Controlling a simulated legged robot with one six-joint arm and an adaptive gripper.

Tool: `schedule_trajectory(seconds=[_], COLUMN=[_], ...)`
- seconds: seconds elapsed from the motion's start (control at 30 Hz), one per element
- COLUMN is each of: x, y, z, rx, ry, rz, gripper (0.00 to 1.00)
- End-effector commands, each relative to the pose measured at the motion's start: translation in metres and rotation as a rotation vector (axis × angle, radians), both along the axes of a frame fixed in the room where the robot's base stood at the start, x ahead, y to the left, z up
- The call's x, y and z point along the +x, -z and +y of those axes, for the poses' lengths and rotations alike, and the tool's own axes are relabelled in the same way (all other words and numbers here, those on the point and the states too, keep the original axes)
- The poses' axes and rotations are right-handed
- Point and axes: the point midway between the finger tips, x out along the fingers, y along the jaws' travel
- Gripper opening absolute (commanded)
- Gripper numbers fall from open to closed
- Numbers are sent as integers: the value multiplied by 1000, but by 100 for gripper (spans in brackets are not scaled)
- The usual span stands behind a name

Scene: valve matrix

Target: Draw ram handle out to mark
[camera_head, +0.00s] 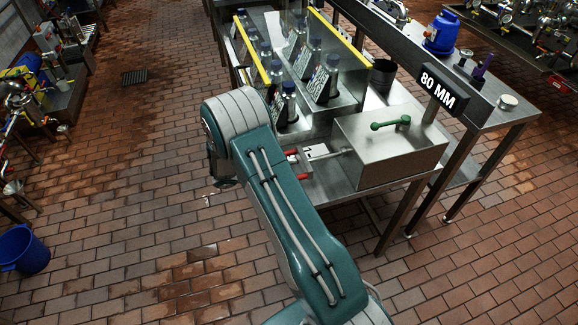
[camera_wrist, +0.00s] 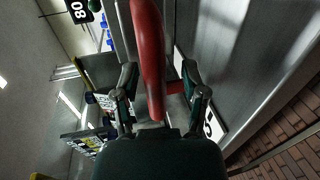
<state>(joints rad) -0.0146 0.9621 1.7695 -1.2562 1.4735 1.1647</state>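The red ram handle (camera_head: 303,175) shows in the head view beside my arm, partly hidden by it. A metal rod (camera_head: 335,153) runs from the handle side to a steel box (camera_head: 390,148). A white marked scale (camera_head: 317,151) lies by the rod. In the wrist view the red handle (camera_wrist: 149,55) stands between the two fingers of my gripper (camera_wrist: 159,80). The fingers are spread, with a gap to the right finger; contact on the left is unclear. The scale (camera_wrist: 210,126) shows there too. A sign (camera_head: 438,88) reads 80 MM.
A green lever (camera_head: 391,123) sits on the steel box. Several bottles (camera_head: 289,88) stand in a rack left of it. A dark cup (camera_head: 383,74) and a blue container (camera_head: 441,32) stand behind. The brick floor left of my arm is mostly clear; a blue bucket (camera_head: 24,250) stands far left.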

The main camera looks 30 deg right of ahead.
Motion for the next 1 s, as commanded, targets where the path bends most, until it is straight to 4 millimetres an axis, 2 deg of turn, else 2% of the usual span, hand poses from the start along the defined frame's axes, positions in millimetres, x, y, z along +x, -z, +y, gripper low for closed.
schedule_trajectory(seconds=[0.37, 0.47, 0.8, 1.0], x=[2, 6, 22, 28], y=[-4, -6, -20, -24], z=[6, 19, 87, 110], rx=[-4, -4, -2, -3], ry=[-2, -4, -4, -1], rz=[-5, -4, -5, -3], gripper=[60, 60, 60, 60])
